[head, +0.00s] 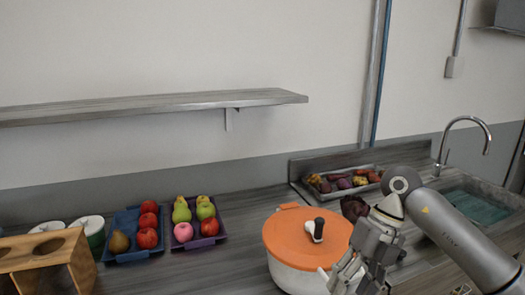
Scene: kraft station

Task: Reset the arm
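My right arm comes in from the right, and its gripper (354,280) points down in front of the right side of a white pot with an orange lid (285,236). The fingers are partly cut off by the bottom edge, so I cannot tell whether they are open or shut, or whether they touch the pot. No held object is visible. My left arm and gripper are not in view.
A blue tray (125,256) and a purple tray (222,234) hold fruit. A wooden rack (75,262) stands at the left. Behind my arm are a vegetable tray (312,194), a dark round vegetable (354,207) and a sink (480,207). A shelf (150,106) hangs above the counter.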

